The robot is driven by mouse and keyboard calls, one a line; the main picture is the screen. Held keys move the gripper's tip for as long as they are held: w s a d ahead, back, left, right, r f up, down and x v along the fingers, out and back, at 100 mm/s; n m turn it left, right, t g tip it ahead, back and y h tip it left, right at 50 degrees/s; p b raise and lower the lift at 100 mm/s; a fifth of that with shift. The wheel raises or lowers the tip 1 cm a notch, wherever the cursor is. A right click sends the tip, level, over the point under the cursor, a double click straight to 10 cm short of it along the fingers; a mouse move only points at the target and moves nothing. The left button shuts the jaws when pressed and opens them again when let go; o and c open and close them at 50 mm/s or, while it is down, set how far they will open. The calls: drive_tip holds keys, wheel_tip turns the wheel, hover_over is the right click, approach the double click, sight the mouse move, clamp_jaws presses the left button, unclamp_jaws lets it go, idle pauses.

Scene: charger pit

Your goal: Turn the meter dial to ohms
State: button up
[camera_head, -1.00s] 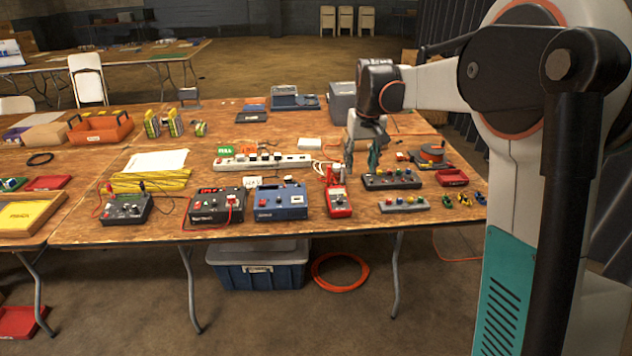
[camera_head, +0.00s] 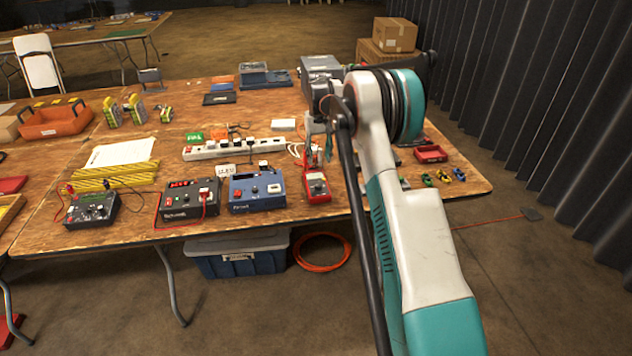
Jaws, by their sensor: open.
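A red handheld meter (camera_head: 317,188) lies near the front edge of the wooden table, right of a blue bench unit. Its dial is too small to read. My gripper (camera_head: 318,156) is open, fingers pointing down, just behind and over the far end of the meter. I cannot tell whether the fingers touch it. My arm hides part of the table to the right of the meter.
A black unit with a red display (camera_head: 188,205) and the blue unit (camera_head: 257,191) stand to the left. A white power strip (camera_head: 225,148) with plugs and cables lies behind. A red tray (camera_head: 430,154) and small colored clips sit at the right.

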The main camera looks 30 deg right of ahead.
sight(319, 185)
wheel_tip(319, 185, down, 13)
drive_tip(key=b, duration=0.3)
drive_tip(key=shift+r+b, duration=0.2)
drive_tip(key=shift+b, duration=0.2)
clamp_jaws()
